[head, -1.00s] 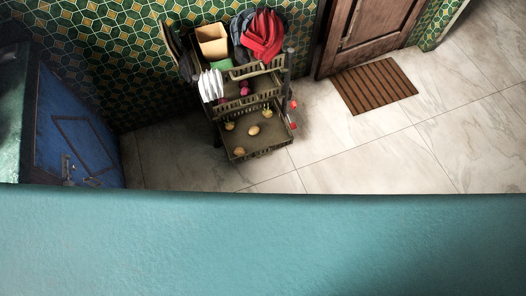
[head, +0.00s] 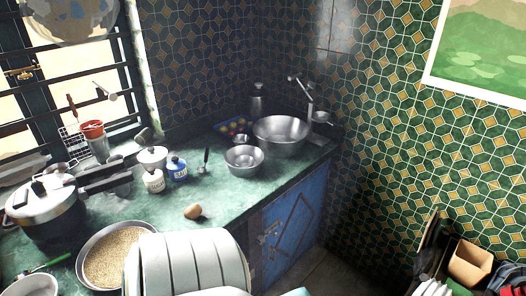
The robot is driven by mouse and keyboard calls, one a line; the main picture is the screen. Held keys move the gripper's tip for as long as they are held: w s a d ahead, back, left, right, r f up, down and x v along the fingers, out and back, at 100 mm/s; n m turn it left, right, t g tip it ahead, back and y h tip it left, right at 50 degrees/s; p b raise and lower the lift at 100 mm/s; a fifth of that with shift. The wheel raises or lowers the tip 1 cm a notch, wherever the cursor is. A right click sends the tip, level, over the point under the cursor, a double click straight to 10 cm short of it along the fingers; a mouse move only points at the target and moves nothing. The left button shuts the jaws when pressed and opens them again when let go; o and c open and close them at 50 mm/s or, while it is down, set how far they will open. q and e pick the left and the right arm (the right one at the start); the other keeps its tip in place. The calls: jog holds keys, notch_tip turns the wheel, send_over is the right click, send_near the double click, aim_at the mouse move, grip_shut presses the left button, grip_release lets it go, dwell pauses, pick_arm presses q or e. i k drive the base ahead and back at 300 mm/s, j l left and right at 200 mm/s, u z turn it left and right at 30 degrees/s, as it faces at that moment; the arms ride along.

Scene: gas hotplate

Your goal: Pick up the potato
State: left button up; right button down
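A small brown potato (head: 192,211) lies on the green countertop (head: 222,197) in the head view, left of the counter's front edge and above the large white ribbed object. Nothing covers it and nothing touches it. Neither of my grippers can be made out in the head view.
A white ribbed object (head: 190,265) fills the bottom middle. A pan of grain (head: 113,255) and a pressure cooker (head: 45,212) stand at left. A rack (head: 465,270) stands lower right.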

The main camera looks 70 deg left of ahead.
aim_at(193, 211)
jog(key=u, duration=2.7)
jog(key=j+z, duration=0.1)
jog(key=z, duration=0.2)
